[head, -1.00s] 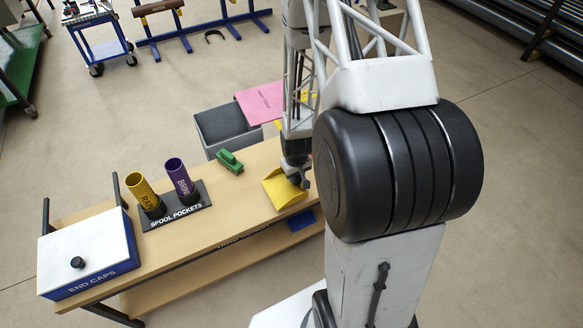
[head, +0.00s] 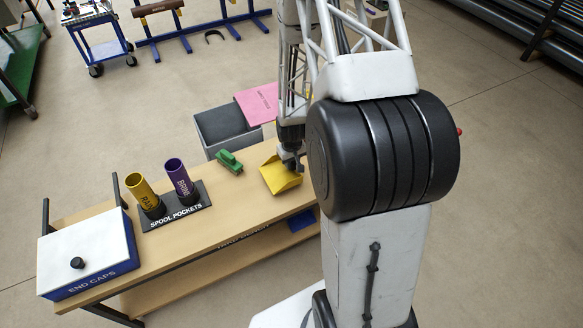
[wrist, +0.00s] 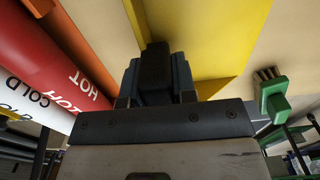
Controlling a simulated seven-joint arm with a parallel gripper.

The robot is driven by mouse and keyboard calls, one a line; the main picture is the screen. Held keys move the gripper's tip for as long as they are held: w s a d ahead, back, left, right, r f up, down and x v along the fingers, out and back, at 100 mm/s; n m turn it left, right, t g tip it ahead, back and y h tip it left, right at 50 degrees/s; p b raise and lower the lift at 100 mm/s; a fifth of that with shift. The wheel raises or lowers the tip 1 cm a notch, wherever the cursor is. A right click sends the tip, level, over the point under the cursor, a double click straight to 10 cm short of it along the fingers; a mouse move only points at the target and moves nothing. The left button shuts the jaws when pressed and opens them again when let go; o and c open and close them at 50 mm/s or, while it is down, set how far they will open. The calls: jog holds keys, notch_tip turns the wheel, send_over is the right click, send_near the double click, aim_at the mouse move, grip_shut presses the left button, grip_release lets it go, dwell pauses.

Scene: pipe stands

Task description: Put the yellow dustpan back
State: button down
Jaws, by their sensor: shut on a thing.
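The yellow dustpan (head: 281,178) is over the right part of the wooden bench in the head view. My gripper (head: 291,163) is at its right rear edge, shut on it. In the wrist view the dustpan (wrist: 205,35) fills the upper middle and right, just past my closed fingers (wrist: 155,75). The gripped part is hidden by the fingers. I cannot tell whether the pan touches the bench top. A green brush (head: 229,162) lies on the bench left of the dustpan; it also shows in the wrist view (wrist: 270,95).
The bench (head: 225,205) holds a spool pockets block (head: 176,212) with a yellow tube and a purple tube, and an end caps box (head: 90,255). A grey bin (head: 226,128) with a pink panel stands behind. In the wrist view, a red HOT pipe (wrist: 50,65) is at left.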

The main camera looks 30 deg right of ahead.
jog(key=shift+f, duration=1.7)
jog(key=c, duration=0.9)
grip_release()
jog(key=shift+f, duration=0.15)
jog(key=shift+r, duration=0.3)
jog(key=shift+r, duration=5.85)
jog(key=shift+r, duration=0.1)
